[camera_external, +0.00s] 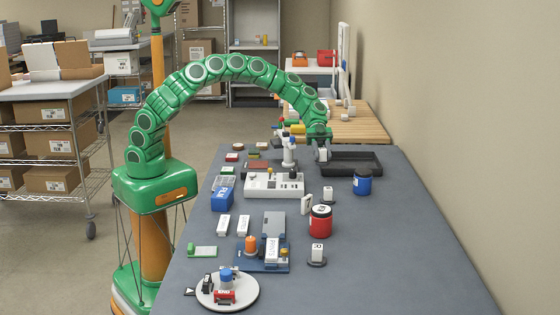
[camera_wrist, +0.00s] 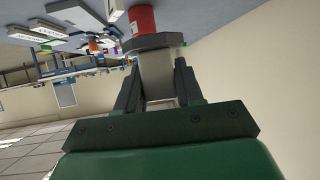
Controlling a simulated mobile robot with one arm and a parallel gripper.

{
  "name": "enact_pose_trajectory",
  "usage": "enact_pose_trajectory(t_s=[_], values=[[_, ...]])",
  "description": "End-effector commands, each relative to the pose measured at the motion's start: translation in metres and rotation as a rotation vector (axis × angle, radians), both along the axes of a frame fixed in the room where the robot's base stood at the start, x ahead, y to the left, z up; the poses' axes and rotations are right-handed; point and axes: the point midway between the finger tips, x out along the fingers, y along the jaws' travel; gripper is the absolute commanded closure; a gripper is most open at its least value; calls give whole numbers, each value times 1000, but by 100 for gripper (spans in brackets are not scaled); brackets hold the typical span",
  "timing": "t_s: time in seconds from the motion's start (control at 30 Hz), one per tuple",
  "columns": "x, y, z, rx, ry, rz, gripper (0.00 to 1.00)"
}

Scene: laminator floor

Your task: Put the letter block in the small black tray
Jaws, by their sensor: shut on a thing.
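My gripper (camera_wrist: 158,85) is shut on the letter block (camera_wrist: 157,72), a pale block on a dark round base. The fingers press on both its sides. In the external view the block (camera_external: 322,155) hangs under my gripper (camera_external: 321,146) at the left end of the small black tray (camera_external: 372,168). I cannot tell whether the block is over the tray or just beside it, or whether it touches anything. The tray lies at the far right of the table and its visible floor looks empty. Any letter on the held block is not readable.
A blue jar (camera_external: 362,182) stands in front of the tray. A white block (camera_external: 328,194), a red jar (camera_external: 320,220) and another block on a dark base (camera_external: 317,253) stand nearer. A grey-white device (camera_external: 273,185) stands left. The right front of the table is clear.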

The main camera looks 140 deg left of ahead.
Motion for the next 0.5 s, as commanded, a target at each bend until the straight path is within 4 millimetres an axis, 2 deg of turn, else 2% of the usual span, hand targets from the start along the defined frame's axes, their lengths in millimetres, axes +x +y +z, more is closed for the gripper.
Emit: enact_pose_trajectory(t_s=[0.03,0.1,0.4,0.5], values=[[-14,18,1,1,-2,25,100],[-34,40,2,0,-2,54,100],[-124,118,2,-3,0,171,100],[-152,138,2,-2,2,207,100]])
